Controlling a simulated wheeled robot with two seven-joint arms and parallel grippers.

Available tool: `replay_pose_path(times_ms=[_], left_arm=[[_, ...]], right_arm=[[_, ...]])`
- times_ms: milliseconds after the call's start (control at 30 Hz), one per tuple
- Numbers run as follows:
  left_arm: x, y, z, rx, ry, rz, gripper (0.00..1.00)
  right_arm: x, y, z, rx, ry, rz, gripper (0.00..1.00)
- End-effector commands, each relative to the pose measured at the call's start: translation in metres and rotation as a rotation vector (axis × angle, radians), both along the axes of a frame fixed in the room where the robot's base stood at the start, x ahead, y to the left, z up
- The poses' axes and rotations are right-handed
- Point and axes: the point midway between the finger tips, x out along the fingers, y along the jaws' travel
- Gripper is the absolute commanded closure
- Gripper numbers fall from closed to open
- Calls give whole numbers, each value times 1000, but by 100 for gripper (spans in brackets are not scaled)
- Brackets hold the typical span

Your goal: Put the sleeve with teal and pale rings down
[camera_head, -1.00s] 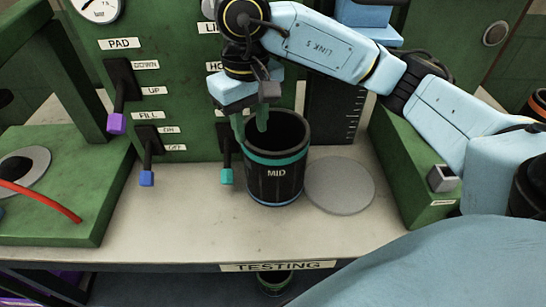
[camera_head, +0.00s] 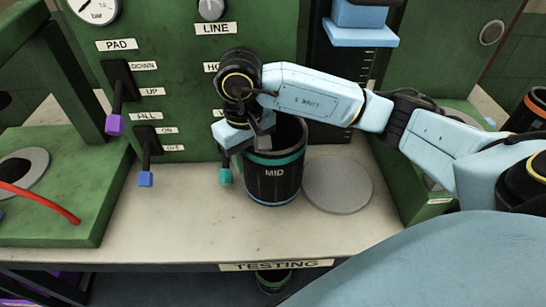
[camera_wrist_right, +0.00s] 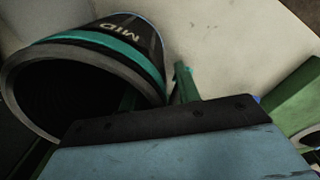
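The sleeve with teal and pale rings (camera_head: 274,180) is black and marked MID. It stands upright on the bench, just left of a grey disc. My right gripper (camera_head: 246,150) is low over its left rim; its fingertips are mostly hidden in the head view. In the right wrist view, the sleeve (camera_wrist_right: 130,48) shows its open mouth. My right gripper (camera_wrist_right: 155,92) has one green finger inside the mouth and one outside the wall. The fingers look apart, with a gap beside the wall. My left gripper is not in view.
The round grey disc (camera_head: 338,186) lies on the bench (camera_head: 190,222). A teal-handled lever (camera_head: 225,177) sits close left of the sleeve. The green panel (camera_head: 185,75) stands behind. A green block (camera_head: 425,205) bounds the right side. The front left of the bench is clear.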

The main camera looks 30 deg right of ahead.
Motion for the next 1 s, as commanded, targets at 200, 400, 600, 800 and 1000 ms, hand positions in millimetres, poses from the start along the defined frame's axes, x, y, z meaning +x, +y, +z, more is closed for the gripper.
replay_pose_path(times_ms=[200,400,600,800,1000], left_arm=[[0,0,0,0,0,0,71],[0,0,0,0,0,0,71],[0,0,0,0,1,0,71],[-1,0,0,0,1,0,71],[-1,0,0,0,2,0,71]], right_arm=[[0,0,0,0,0,0,88],[0,0,0,0,0,0,100],[0,0,1,0,0,0,100],[0,0,1,0,1,0,100],[0,0,1,0,0,0,100]])
